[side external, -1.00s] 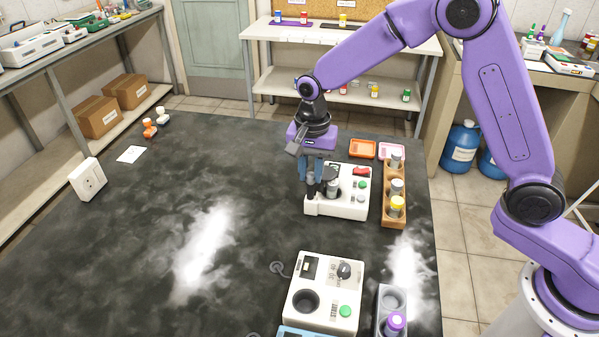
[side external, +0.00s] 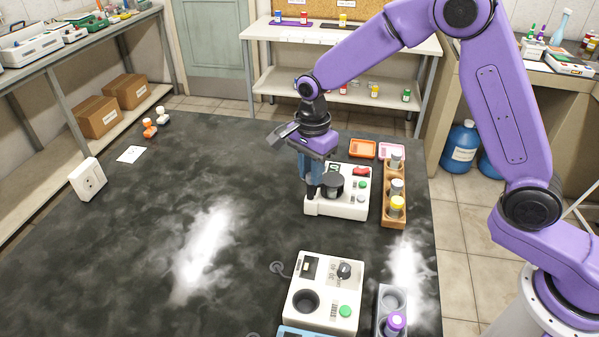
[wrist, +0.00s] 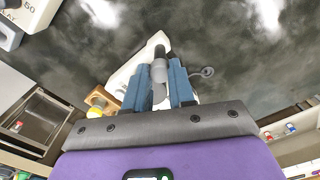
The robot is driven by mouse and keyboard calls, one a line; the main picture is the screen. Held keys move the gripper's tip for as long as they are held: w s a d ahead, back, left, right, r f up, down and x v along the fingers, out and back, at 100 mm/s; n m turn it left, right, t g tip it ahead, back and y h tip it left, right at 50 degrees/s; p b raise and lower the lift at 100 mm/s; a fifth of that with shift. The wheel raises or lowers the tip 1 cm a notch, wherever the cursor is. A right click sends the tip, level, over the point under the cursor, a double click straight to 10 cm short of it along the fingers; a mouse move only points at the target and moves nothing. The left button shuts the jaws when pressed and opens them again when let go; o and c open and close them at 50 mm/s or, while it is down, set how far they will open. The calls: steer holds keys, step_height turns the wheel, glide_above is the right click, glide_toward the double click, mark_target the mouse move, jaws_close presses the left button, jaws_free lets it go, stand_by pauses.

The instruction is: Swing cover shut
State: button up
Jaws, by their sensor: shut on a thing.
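A white instrument (side external: 343,206) stands on the dark bench with green and red buttons on its top. A dark grey round cover (side external: 333,185) shows at its left part, just right of my fingers. My gripper (side external: 314,187) points down over the left edge of the instrument. In the wrist view, the blue fingers of my gripper (wrist: 166,80) are closed around a grey cylindrical piece (wrist: 159,70), which looks like part of the cover. The fingers hide much of it, and I cannot tell how far the cover is open.
A brown rack (side external: 388,222) with capped vials stands close on the right. Orange (side external: 362,149) and pink (side external: 391,150) trays lie behind. A second white instrument (side external: 313,318) and a grey holder with a purple-capped vial (side external: 395,323) are in front.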

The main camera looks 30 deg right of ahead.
steer(key=o, duration=1.4)
steer(key=shift+r, duration=0.1)
steer(key=shift+r, duration=3.4)
steer(key=shift+s+r+n, duration=0.15)
steer(key=shift+s+n, duration=0.2)
steer(key=shift+n, duration=0.05)
steer(key=s+d+n, duration=0.4)
steer(key=s+n, duration=0.5)
steer(key=s, duration=0.1)
steer(key=s+d+n, duration=0.5)
steer(key=s+n, duration=0.3)
steer(key=s, duration=0.3)
steer(key=s+d+n, duration=0.5)
steer(key=s+n, duration=0.4)
steer(key=s, duration=0.1)
steer(key=shift+s+r+n, duration=0.15)
steer(key=shift+r+n, duration=0.1)
steer(key=shift+n, duration=0.05)
